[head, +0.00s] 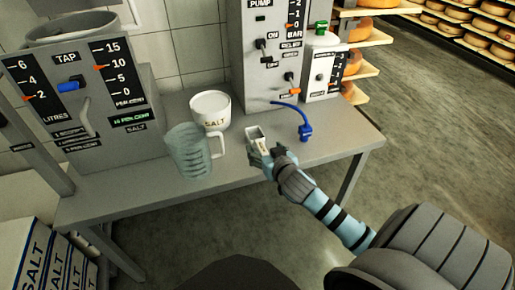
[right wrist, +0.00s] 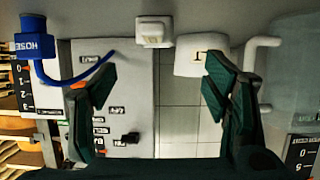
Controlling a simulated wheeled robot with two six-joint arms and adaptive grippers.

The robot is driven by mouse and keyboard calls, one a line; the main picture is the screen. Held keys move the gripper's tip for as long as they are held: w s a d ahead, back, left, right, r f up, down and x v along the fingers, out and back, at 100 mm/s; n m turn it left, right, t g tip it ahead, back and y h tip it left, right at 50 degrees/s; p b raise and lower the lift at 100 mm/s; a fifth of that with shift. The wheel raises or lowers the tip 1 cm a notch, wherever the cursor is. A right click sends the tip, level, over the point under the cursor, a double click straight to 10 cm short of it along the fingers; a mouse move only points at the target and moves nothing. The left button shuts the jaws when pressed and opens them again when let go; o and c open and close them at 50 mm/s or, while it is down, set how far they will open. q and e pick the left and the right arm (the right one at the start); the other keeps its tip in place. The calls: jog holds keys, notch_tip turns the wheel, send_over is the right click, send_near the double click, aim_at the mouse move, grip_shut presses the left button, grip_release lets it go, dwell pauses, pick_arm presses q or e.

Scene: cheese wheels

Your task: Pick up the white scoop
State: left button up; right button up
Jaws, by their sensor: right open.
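The white scoop (head: 253,132) is on the grey table, just beyond my right gripper (head: 264,151) in the head view. It looks like a small, square, pale piece, partly hidden by the gripper. In the right wrist view, the scoop (right wrist: 153,31) is at the top middle. It lies ahead of the gap between the two dark green fingers of the right gripper (right wrist: 161,72). These fingers are spread wide with nothing between them. My left gripper is not in view.
A white salt tub (head: 210,110) and a clear jug (head: 186,152) with a white handle stand left of the scoop. A blue hose (head: 305,128) lies to the right. Behind stands the grey pump panel (head: 270,60); the tap panel (head: 80,100) is at left.

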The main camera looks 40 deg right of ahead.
aim_at(259, 140)
jog(key=b+x, duration=0.1)
jog(key=x, duration=0.2)
jog(key=b+x, duration=0.2)
jog(key=x, duration=0.2)
jog(key=b+x, duration=0.2)
jog(key=x, duration=0.1)
jog(key=shift+s+d+f, duration=0.1)
jog(key=shift+d+f, duration=0.3)
jog(key=shift+w+d+f, duration=0.15)
jog(key=shift+w+d, duration=0.05)
jog(key=shift+w, duration=0.55)
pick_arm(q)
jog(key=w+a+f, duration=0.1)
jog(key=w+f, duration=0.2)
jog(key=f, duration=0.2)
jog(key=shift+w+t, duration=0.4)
pick_arm(e)
jog(key=shift+c, duration=0.4)
